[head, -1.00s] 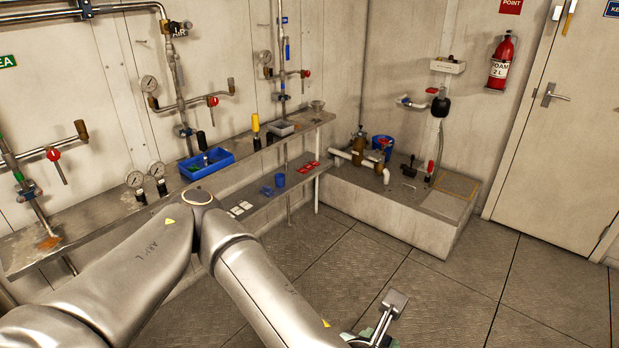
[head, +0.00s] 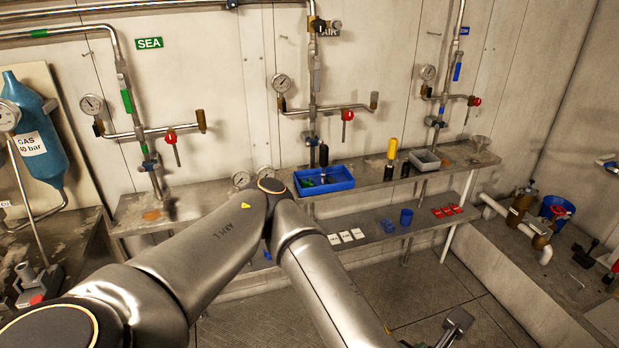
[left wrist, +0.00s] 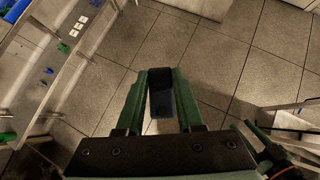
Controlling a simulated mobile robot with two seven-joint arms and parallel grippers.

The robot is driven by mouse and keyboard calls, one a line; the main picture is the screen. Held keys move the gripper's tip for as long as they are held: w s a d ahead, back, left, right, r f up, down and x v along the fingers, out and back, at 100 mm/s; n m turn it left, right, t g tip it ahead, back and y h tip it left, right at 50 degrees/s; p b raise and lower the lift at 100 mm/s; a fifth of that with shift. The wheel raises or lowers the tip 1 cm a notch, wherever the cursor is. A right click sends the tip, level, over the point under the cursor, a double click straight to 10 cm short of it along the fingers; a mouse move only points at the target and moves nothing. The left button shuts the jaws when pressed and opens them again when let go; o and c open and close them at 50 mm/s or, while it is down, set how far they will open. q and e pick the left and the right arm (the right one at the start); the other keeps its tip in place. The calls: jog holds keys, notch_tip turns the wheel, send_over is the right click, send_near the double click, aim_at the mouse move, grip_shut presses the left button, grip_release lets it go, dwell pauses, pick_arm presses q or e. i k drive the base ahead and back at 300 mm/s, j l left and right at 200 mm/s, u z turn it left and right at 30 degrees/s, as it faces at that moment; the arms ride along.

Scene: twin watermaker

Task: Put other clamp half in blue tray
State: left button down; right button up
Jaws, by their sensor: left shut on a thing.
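The blue tray (head: 345,184) sits on the upper wall shelf, with a green item and a dark-handled tool in it. Its edge seems to show at the top left of the left wrist view (left wrist: 13,12). My left gripper (left wrist: 161,100) is shut on a dark, narrow piece (left wrist: 160,95), taken as the clamp half. In the head view a grey metal piece (head: 458,322) shows at the bottom edge by my left gripper, which is mostly cut off. The held piece is over the floor, away from the tray. My right gripper is not in view.
The upper shelf (head: 180,206) also bears a yellow-handled tool (head: 391,150) and a grey tray (head: 425,159). Pipes with red-handled valves (head: 347,115) stand above. The floor is clear.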

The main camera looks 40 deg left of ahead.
aim_at(338, 179)
jog(key=i+u, duration=0.3)
jog(key=i, duration=0.85)
jog(key=i+z, duration=0.25)
jog(key=i, duration=0.9)
jog(key=i+u, duration=0.15)
jog(key=i, duration=0.25)
jog(key=i+l+u, duration=0.1)
jog(key=i, duration=0.35)
jog(key=u, duration=1.3)
jog(key=i+u, duration=0.1)
jog(key=u, duration=0.25)
jog(key=i+u, duration=0.1)
jog(key=u, duration=0.6)
jog(key=i+l, duration=0.1)
jog(key=i, duration=0.15)
